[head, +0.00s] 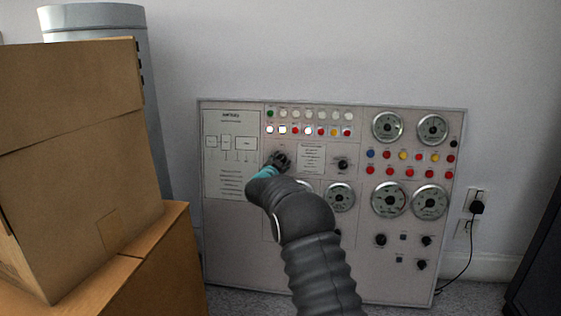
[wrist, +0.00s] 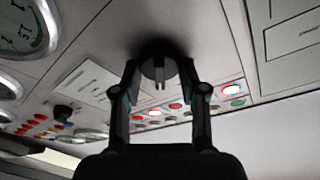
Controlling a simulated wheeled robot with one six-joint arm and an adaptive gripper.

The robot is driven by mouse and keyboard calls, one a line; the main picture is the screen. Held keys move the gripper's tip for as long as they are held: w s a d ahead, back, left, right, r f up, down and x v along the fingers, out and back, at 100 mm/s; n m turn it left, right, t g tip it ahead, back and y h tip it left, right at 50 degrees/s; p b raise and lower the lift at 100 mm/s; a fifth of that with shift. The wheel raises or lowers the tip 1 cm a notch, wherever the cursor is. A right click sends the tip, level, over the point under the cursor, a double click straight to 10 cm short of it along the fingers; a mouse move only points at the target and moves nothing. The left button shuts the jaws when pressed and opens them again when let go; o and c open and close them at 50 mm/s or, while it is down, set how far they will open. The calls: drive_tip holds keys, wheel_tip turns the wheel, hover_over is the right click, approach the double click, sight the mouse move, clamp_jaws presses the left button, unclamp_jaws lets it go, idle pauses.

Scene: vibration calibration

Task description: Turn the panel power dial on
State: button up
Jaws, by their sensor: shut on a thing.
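The grey-white control panel (head: 235,245) stands upright against the wall in the head view. My gripper (head: 280,161) reaches its upper left part, just right of the printed diagram sheet. In the wrist view the dark round power dial (wrist: 158,72), with a pale slot mark, sits between the two fingertips of my gripper (wrist: 159,68), which is shut on it. In the head view the gripper covers most of this dial, so its setting is hard to read. A row of lamps (head: 308,131) above it has several lit white or bluish.
Another black knob (head: 343,164) lies to the right, with several round gauges (head: 388,126) and coloured buttons beyond. Stacked cardboard boxes (head: 75,150) stand close on the left. A wall socket with a plug (head: 477,207) and a dark cabinet (head: 540,250) are on the right.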

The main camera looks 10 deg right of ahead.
drive_tip(key=shift+m+g, duration=0.3)
drive_tip(key=shift+m, duration=0.9)
drive_tip(key=o, duration=1.1)
drive_tip(key=shift+o, duration=0.2)
drive_tip(key=v, duration=1.2)
drive_tip(key=shift+w+a+f, duration=0.1)
drive_tip(key=shift+a, duration=0.05)
